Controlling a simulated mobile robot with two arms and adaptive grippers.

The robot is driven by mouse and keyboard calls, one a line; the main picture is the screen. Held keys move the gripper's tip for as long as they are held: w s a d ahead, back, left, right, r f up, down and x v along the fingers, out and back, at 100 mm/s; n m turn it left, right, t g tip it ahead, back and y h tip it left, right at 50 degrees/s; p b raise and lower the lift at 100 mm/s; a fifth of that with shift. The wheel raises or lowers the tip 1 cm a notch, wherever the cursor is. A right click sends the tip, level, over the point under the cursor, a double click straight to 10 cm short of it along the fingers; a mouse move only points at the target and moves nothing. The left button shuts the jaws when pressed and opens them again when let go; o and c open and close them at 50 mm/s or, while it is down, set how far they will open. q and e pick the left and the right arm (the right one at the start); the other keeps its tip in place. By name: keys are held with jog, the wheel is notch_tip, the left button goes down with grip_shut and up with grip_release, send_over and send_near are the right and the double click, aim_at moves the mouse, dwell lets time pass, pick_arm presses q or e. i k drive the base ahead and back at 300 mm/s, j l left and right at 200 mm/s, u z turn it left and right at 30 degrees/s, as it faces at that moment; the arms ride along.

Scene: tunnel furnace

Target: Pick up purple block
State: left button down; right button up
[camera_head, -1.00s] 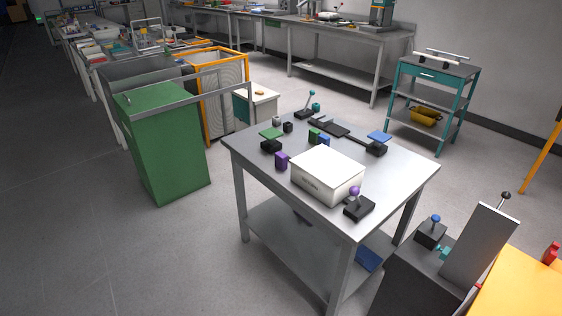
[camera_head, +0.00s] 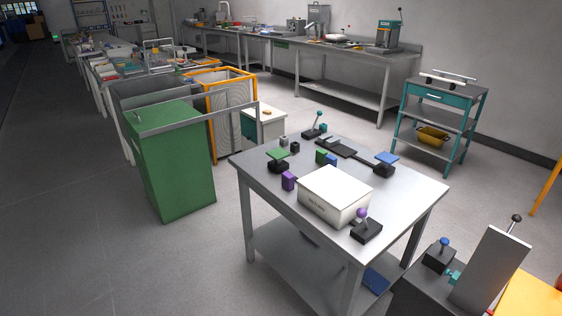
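The purple block (camera_head: 289,180) stands on the grey metal table (camera_head: 401,207), near its left edge and just left of a white box (camera_head: 334,196). A separate purple ball-topped lever (camera_head: 362,214) stands on a black base in front of the white box. Neither of my grippers shows in the head view. Nothing touches the purple block from above.
Green (camera_head: 320,156) and blue (camera_head: 331,159) blocks sit behind the white box. A black piece with a green plate (camera_head: 277,155) is behind the purple block. A green bin (camera_head: 172,160) stands left of the table. Open floor lies at the front left.

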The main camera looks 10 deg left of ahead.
aim_at(288, 180)
jog(key=i+j+z, duration=0.15)
jog(key=i+j, duration=0.15)
jog(key=i+j+z, duration=0.1)
jog(key=i+j, duration=0.15)
jog(key=j, duration=0.2)
jog(key=i+j+z, duration=0.15)
jog(key=j, duration=0.3)
jog(key=i+j+z, duration=0.1)
jog(key=i+j, duration=0.25)
